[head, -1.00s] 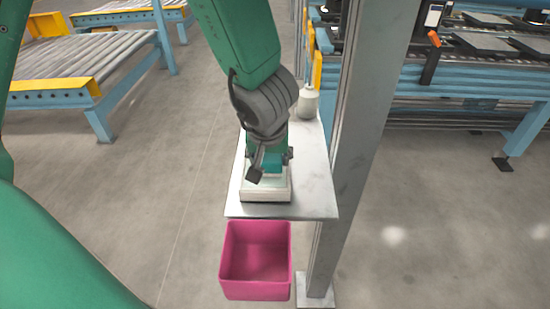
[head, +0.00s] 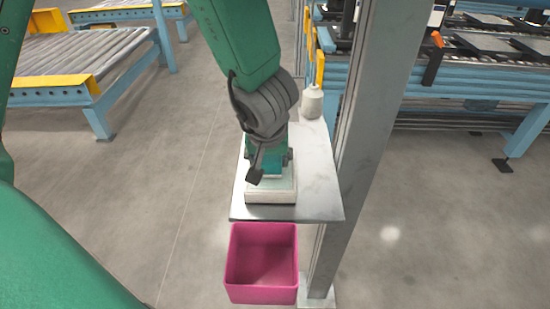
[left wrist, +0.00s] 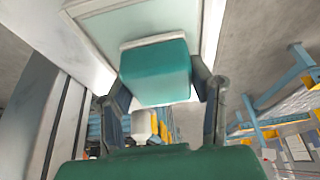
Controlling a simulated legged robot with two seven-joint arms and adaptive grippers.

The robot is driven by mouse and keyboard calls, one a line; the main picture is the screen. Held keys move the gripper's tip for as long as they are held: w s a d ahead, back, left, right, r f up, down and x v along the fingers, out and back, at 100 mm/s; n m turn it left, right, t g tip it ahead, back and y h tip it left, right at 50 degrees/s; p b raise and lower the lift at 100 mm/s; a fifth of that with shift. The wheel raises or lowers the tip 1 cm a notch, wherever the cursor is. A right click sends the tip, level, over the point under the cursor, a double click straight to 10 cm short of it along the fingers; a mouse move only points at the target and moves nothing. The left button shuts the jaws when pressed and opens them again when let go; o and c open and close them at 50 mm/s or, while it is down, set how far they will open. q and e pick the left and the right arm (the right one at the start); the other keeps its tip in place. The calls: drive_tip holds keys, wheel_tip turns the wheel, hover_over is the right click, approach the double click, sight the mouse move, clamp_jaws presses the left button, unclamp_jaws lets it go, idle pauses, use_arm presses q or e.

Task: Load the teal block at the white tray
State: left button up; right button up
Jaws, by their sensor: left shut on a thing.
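The teal block (left wrist: 155,72) sits between the two fingers of my left gripper (left wrist: 160,88) in the left wrist view, with a pale band along its far edge. The fingers are shut on its sides. In the head view the left gripper (head: 268,160) points down over the white tray (head: 271,197), and the block is mostly hidden behind the wrist and fingers. The tray's pale rim also shows beyond the block in the left wrist view (left wrist: 208,32). I cannot tell whether the block touches the tray. My right gripper is not in view.
The tray stands near the front edge of a narrow metal table (head: 318,180). A white bottle-like object (head: 311,102) stands at its back. A grey post (head: 358,150) rises along its right side. A pink bin (head: 262,264) is below the front edge. Roller conveyors (head: 85,68) stand back left.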

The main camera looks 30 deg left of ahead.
use_arm(q)
drive_tip(key=shift+a+f, duration=0.2)
drive_tip(key=shift+a, duration=0.15)
drive_tip(key=shift+d+r, duration=0.1)
drive_tip(key=shift+d, duration=0.35)
drive_tip(key=shift+d+r, duration=0.15)
drive_tip(key=shift+d, duration=0.55)
drive_tip(key=shift+a, duration=0.65)
drive_tip(key=shift+a+f, duration=0.25)
drive_tip(key=shift+a, duration=0.05)
drive_tip(key=shift+d+r, duration=0.1)
drive_tip(key=shift+d, duration=0.7)
drive_tip(key=shift+a+p, duration=0.3)
drive_tip(key=shift+a, duration=0.4)
drive_tip(key=shift+d, duration=0.55)
drive_tip(key=shift+a, duration=0.4)
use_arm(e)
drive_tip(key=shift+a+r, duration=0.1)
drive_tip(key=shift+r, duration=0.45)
use_arm(q)
drive_tip(key=shift+d, duration=0.15)
